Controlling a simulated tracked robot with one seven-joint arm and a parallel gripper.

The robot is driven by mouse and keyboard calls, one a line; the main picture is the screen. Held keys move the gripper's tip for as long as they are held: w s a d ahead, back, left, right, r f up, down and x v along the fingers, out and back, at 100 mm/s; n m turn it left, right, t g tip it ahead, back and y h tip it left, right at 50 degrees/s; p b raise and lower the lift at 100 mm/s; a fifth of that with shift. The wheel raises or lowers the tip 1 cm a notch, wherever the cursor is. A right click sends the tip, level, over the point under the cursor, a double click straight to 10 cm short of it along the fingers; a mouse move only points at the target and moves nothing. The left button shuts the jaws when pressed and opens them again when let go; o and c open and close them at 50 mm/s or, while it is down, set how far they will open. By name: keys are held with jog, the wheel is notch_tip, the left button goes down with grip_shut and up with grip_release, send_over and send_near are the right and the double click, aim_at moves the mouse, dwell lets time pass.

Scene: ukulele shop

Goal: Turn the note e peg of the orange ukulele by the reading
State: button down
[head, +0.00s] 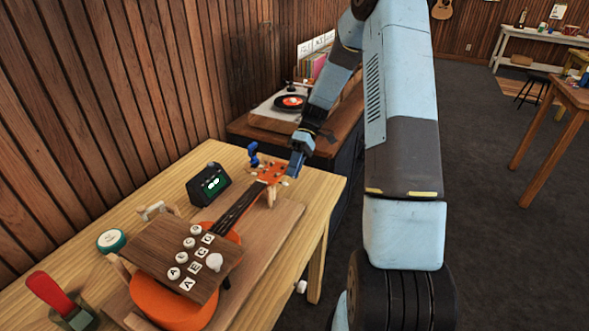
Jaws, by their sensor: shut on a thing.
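The orange ukulele (171,302) lies on the wooden table, its neck pointing away to the upper right. Its orange headstock (268,173) has small pale pegs along its edges. My gripper (295,172) is at the right edge of the headstock, shut on a peg there; the fingers hide most of it, and I cannot tell its note. A dark tuner box (209,185) left of the neck shows a small lit green-white reading, too small to make out. A blue clip-like piece (253,154) stands at the headstock's far left.
A brown board (165,257) with several lettered round buttons covers part of the ukulele body. A teal-rimmed round tin (112,240) and a red-handled tool (50,297) are on the left. A record player (284,106) is on the cabinet behind. Wooden wall borders the left.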

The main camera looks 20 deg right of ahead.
jog(key=c, duration=1.3)
grip_release()
jog(key=v, duration=1.3)
jog(key=shift+w+d+r, duration=0.1)
jog(key=shift+w+d, duration=0.2)
